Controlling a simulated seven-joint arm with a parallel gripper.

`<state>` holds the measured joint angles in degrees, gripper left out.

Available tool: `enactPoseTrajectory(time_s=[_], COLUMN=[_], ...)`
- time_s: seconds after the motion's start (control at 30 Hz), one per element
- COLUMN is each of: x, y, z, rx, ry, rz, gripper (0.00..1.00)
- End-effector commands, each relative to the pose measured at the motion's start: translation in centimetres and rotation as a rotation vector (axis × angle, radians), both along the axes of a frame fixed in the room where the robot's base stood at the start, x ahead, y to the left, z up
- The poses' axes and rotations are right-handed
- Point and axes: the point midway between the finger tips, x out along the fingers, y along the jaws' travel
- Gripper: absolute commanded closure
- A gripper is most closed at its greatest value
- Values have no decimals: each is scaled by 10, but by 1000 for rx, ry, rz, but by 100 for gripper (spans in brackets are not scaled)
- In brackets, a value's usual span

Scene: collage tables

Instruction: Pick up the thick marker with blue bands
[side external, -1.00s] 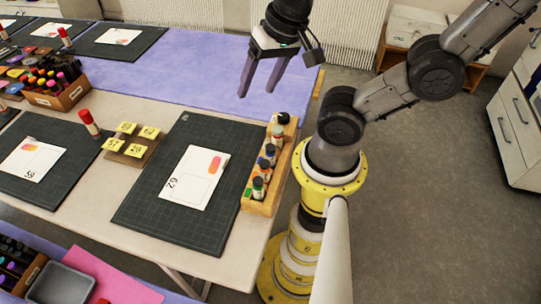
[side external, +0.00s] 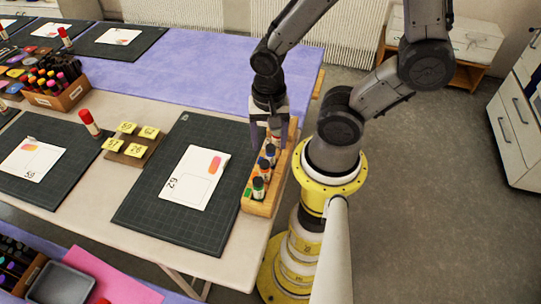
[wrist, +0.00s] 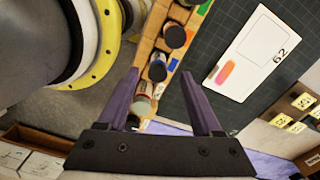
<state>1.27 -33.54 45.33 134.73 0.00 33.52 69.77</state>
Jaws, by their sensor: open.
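The wooden rack (side external: 281,171) along the table's right edge holds several upright thick markers with dark caps. One marker with blue on its body (side external: 270,152) stands in the middle of the row, partly behind others. In the wrist view a dark-capped marker (wrist: 157,71) sits beside a blue tag, between my finger tips in the picture. My gripper (side external: 272,138) is open, pointing down over the far half of the rack. In the wrist view its two purple fingers (wrist: 160,73) are apart with nothing held. Whether they surround a marker or hang above it is unclear.
Neighbouring markers stand close, including a dark-capped one (wrist: 175,36) and a pale-topped one (wrist: 141,106). A dark cutting mat (side external: 205,235) with a white card (side external: 193,180) lies left of the rack. A red-capped marker (side external: 89,122) stands farther left.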

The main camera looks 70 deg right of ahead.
Motion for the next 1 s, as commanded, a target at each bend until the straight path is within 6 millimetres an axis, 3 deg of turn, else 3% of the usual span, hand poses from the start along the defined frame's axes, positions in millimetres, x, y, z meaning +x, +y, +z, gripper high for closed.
enactPoseTrajectory(time_s=[0.17,0.53,0.87,1.0], x=[-1,-3,-2,-2], y=[0,-2,-2,-2], z=[-9,-52,-56,-56], rx=[0,0,0,0], ry=[1,2,-1,-1], rz=[0,0,0,0], gripper=[34,34,34,57])
